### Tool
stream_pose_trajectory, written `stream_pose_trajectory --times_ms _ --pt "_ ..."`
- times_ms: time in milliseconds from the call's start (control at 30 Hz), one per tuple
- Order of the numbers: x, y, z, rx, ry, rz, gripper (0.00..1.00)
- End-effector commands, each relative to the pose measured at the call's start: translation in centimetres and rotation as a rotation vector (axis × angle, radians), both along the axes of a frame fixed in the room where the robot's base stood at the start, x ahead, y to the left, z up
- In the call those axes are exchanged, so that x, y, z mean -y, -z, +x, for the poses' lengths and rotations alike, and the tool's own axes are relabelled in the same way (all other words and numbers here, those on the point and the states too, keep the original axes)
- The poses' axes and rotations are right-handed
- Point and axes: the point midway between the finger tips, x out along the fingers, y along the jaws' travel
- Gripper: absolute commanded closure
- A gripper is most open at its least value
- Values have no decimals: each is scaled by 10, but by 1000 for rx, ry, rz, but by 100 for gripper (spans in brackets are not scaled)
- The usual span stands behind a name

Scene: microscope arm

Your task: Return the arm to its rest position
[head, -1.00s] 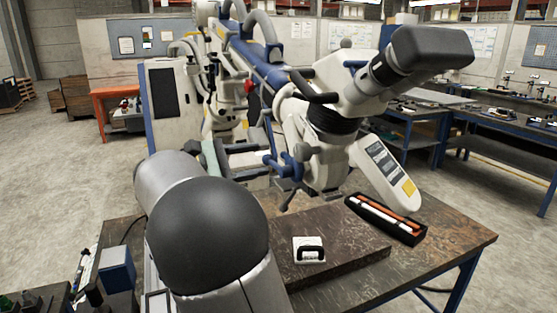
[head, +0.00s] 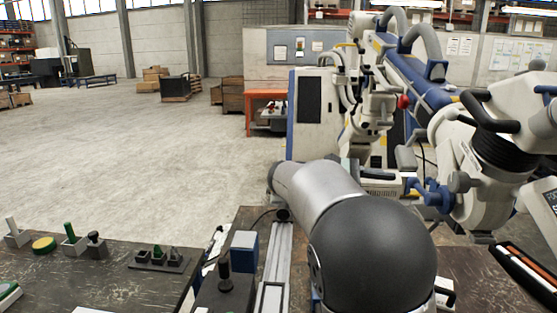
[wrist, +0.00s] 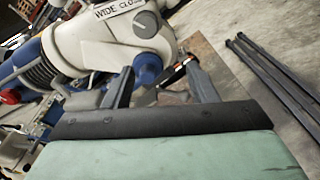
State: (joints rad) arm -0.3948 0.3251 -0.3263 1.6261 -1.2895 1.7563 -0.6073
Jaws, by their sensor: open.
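My gripper (wrist: 160,88) shows in the wrist view as two grey fingers standing apart beyond a dark edge and a green panel. Nothing is held between them. The white and blue microscope arm (wrist: 115,35) is close beyond the fingers, with its lettered white head at the top. In the head view my silver arm with a dark round joint is in the lower right. The microscope arm (head: 435,95) runs along the right behind it, with dark handles and a blue clamp. My fingertips cannot be made out clearly in the head view.
A dark workbench (head: 75,290) with small fixtures is at the lower left. An open tool case (head: 525,270) lies at the right edge. An orange table (head: 265,95) and crates (head: 225,95) stand further back. The concrete floor (head: 150,160) at left is clear.

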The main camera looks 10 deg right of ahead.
Motion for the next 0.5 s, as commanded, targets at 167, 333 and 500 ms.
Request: stream_pose_trajectory --times_ms 167,333,500 --pt "12 82 -66 130 26 409 48" --pt "-36 169 -148 389 175 856 48" --pt "-98 221 -210 663 408 1146 48"
